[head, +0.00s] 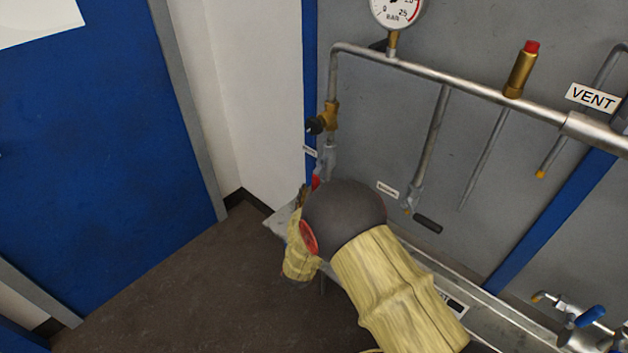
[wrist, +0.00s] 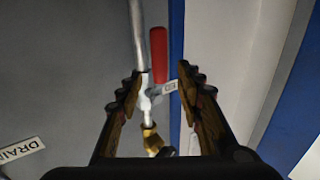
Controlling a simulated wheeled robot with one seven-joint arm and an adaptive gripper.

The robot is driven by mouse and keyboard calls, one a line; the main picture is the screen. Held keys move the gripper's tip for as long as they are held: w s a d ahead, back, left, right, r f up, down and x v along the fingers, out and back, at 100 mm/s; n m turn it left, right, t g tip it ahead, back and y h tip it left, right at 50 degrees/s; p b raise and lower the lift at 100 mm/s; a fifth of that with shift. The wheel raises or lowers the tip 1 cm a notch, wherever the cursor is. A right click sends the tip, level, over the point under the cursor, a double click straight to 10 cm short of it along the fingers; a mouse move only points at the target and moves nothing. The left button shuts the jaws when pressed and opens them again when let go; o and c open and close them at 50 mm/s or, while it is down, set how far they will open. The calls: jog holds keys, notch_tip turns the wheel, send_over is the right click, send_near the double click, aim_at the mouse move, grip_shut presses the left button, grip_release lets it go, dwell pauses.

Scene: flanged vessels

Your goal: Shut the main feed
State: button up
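A valve with a red lever handle (wrist: 158,55) is ahead of my gripper in the wrist view. The handle lies roughly along the line of the pipe. In the head view a bit of the red handle (head: 316,182) shows beside my arm, which hides most of the gripper.
Above are a pressure gauge (head: 397,10), a brass fitting with black knob (head: 327,118), a red-capped brass valve (head: 521,70) and a VENT label (head: 592,97). Open floor (head: 200,300) lies left.

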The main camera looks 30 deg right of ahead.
aim_at(315, 183)
jog(key=b+x, duration=0.1)
jog(key=x, duration=0.5)
jog(key=shift+w+d, duration=0.25)
jog(key=shift+w, duration=0.05)
jog(key=shift+c, duration=0.7)
jog(key=c, duration=0.7)
grip_shut()
